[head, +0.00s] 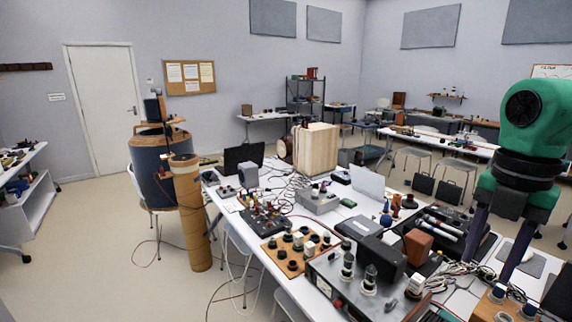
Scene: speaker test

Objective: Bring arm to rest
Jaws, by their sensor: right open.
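My right gripper (486,272) is at the right of the head view, at the end of my green and black arm. It points down over the right part of the cluttered workbench (232,207). Its two dark purple fingers are spread apart, with nothing held between them. Whether the fingertips touch anything on the bench, I cannot tell. My left gripper and left arm are not in the view.
Near the fingers are a case holding light cylinders (440,226), a brown block (418,244) and cables. A metal box with knobs (350,290) stands in front. A wooden box (316,150) stands farther back. Floor at left (90,260) is clear.

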